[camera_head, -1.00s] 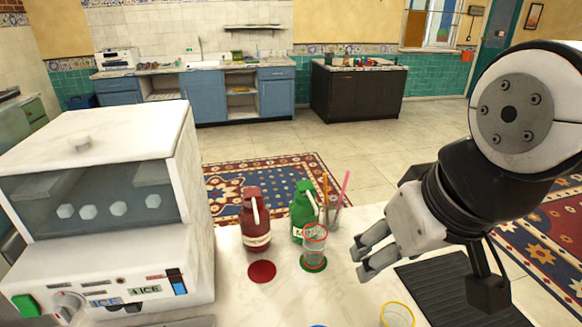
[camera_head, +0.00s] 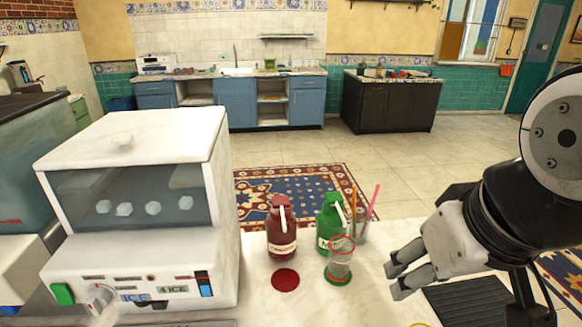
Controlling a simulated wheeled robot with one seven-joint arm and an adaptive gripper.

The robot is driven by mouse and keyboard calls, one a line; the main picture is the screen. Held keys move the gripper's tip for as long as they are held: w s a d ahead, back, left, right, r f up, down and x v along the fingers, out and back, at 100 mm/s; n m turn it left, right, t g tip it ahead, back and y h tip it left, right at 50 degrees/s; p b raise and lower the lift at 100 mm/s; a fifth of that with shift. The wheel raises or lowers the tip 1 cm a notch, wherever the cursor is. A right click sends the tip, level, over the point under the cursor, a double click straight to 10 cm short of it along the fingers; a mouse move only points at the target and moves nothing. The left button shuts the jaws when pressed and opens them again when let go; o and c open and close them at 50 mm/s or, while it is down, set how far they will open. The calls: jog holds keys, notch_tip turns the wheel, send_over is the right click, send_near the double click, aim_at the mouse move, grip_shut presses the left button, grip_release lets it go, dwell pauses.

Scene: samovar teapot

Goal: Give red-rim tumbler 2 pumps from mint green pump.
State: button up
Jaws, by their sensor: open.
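The red-rim tumbler (camera_head: 340,261) is clear and stands upright on the green round mat (camera_head: 338,279), in front of the green pump bottle. The green pump bottle (camera_head: 329,222) has a white spout and a partly hidden label starting with "M". The tumbler covers part of its lower front. My gripper (camera_head: 394,279) is to the right of the tumbler, its two fingers apart and pointing left. It is empty and does not touch the tumbler.
A dark red pump bottle (camera_head: 281,228) stands left of the green one, behind a red round mat (camera_head: 285,280). A glass with straws (camera_head: 360,219) stands behind right. A white ice machine (camera_head: 140,215) fills the left. A dark ribbed mat (camera_head: 470,303) lies right.

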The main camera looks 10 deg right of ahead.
grip_shut()
dwell(1.1)
